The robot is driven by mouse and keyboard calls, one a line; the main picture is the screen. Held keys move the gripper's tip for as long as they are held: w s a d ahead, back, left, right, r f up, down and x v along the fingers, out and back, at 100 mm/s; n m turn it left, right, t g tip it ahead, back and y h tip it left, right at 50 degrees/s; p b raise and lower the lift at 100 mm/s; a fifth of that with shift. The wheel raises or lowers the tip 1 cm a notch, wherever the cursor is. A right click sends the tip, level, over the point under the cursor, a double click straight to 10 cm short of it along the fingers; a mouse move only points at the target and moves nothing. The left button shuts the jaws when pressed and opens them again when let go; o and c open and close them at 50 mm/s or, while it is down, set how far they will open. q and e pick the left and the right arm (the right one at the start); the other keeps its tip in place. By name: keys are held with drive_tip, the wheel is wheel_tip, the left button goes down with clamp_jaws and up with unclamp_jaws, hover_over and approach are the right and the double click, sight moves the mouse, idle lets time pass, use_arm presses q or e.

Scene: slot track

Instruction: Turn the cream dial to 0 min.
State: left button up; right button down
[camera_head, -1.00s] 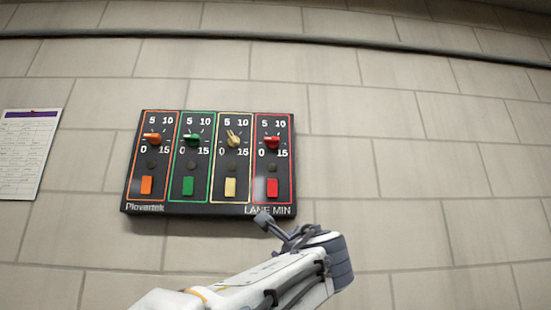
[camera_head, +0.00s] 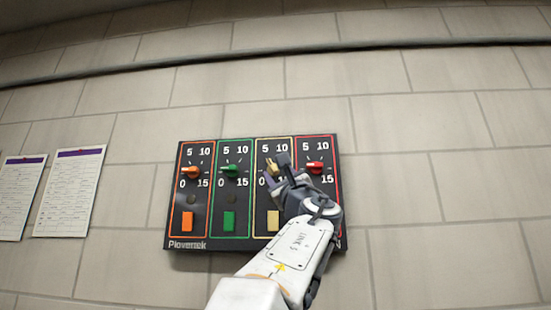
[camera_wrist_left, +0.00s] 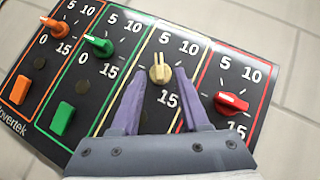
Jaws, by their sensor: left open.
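The cream dial (camera_wrist_left: 160,72) sits in the third column of the black panel (camera_head: 208,205). In the left wrist view its pointer is turned up, a little left of the 10 and right of the 5. In the head view the cream dial (camera_head: 271,167) is partly hidden by my left gripper (camera_head: 278,162). In the left wrist view my left gripper (camera_wrist_left: 158,75) is open, with one finger on each side of the dial; I cannot tell whether they touch it. The fingers hide the cream 0 mark. My right gripper is not in view.
An orange dial (camera_head: 192,172) and a green dial (camera_head: 231,171) are to the left, a red dial (camera_head: 316,168) close on the right. Each column has a coloured button below. Paper sheets (camera_head: 68,195) hang on the tiled wall at left.

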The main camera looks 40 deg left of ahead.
use_arm(q)
drive_tip(key=shift+p+x, duration=0.45)
drive_tip(key=shift+x, duration=0.55)
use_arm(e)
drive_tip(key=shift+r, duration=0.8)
use_arm(q)
clamp_jaws()
drive_tip(key=shift+w+d+r+n+g+h+p, duration=0.1)
drive_tip(key=shift+r+n+g+h+p, duration=0.1)
drive_tip(key=shift+n+g+p, duration=1.3)
drive_tip(key=shift+d+r+n+g+h+p, duration=0.1)
drive_tip(key=shift+n+g+h+p, duration=0.1)
drive_tip(key=shift+n+g+p, duration=1.25)
drive_tip(key=shift+w+d+r+n+g+h+p, duration=0.15)
drive_tip(key=shift+n+g+p, duration=0.8)
drive_tip(key=shift+n, duration=1)
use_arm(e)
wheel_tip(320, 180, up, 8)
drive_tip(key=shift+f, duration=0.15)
use_arm(q)
drive_tip(key=shift+a, duration=0.1)
